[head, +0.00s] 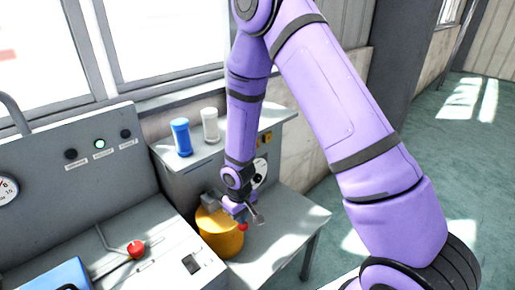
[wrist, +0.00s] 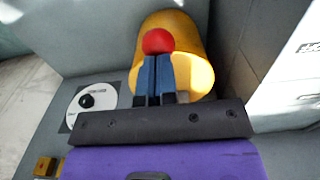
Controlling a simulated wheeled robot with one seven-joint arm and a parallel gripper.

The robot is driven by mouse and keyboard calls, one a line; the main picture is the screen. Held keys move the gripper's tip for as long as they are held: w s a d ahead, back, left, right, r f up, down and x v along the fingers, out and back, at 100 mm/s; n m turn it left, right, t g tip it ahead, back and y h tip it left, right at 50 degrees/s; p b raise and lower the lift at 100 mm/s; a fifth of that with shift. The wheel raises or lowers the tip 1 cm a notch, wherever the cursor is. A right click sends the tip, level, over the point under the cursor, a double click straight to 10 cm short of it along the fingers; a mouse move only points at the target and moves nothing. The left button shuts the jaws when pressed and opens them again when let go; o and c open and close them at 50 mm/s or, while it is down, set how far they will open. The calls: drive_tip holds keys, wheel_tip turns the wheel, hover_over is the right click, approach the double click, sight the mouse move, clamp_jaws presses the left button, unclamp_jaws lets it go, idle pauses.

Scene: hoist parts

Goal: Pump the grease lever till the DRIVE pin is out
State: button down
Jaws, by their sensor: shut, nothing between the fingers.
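The yellow grease cylinder (head: 218,238) stands on a grey bench beside the console. A red ball knob (head: 243,227), which looks like the lever's end, shows in front of it. My gripper (head: 241,217) is right above this knob. In the wrist view the blue fingers of my gripper (wrist: 159,72) are together and empty, with the red knob (wrist: 158,41) just beyond their tips and the yellow cylinder (wrist: 197,35) behind. I cannot tell whether the fingers touch the knob. The lever's shaft is hidden. No DRIVE pin can be made out; the panel labels are too small to read.
The console panel has three round indicators, the middle one (head: 99,143) lit green. Another red-knobbed lever (head: 136,248) stands on the console. A blue cup (head: 181,137) and a white cup (head: 210,124) stand on the cabinet. A white dial (wrist: 92,104) is beside my gripper.

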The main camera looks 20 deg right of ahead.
wheel_tip(320, 180, up, 8)
drive_tip(key=shift+s+d, duration=0.15)
drive_tip(key=shift+s, duration=0.25)
idle(0.4)
idle(0.5)
drive_tip(key=shift+w+f, duration=0.2)
drive_tip(key=shift+f, duration=2)
drive_tip(key=shift+w+f, duration=0.2)
drive_tip(key=shift+f, duration=2)
drive_tip(key=shift+r, duration=0.1)
wheel_tip(320, 180, up, 9)
drive_tip(key=shift+s+f, duration=0.2)
drive_tip(key=shift+s, duration=0.25)
drive_tip(key=shift+r, duration=3)
